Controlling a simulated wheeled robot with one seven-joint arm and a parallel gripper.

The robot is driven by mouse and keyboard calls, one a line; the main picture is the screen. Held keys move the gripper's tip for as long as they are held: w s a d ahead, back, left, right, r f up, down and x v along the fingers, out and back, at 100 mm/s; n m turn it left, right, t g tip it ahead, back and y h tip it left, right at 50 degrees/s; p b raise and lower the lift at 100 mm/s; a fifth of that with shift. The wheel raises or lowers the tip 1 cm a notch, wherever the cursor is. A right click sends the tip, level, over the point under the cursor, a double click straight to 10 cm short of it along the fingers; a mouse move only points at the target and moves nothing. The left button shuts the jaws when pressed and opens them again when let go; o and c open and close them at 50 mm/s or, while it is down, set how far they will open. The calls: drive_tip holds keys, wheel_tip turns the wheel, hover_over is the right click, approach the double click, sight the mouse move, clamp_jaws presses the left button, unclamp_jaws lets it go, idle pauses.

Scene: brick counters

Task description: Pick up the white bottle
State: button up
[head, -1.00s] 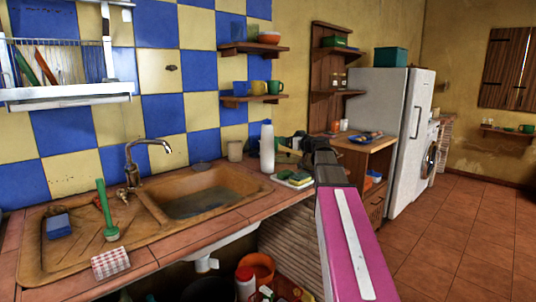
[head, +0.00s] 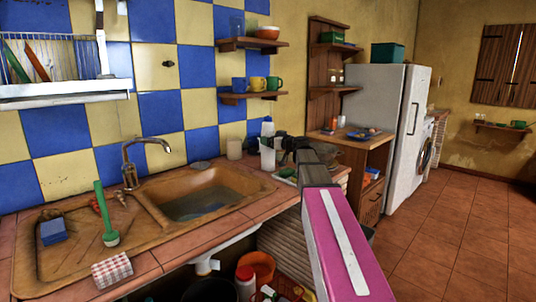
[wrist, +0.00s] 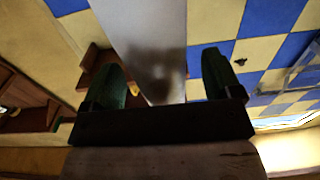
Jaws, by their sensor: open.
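The white bottle (head: 267,160) stands upright on the tiled counter, right of the sink. My gripper (head: 280,143) is at the bottle's upper half in the head view and partly covers it. In the wrist view, my gripper (wrist: 161,70) is open, with a dark green finger on each side. The bottle (wrist: 148,35) shows there as a broad pale shape between the fingers. I cannot tell whether either finger touches it.
A beige cup (head: 234,149) stands left of the bottle. The sink (head: 205,200) lies nearer, with a faucet (head: 130,160) behind it. A green sponge (head: 287,173) is beside the bottle, partly under my arm. Shelves with mugs (head: 257,84) hang above on the tiled wall.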

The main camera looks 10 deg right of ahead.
drive_tip(key=shift+w+a, duration=0.3)
drive_tip(key=shift+w, duration=0.2)
drive_tip(key=c, duration=1)
drive_tip(key=shift+r, duration=0.15)
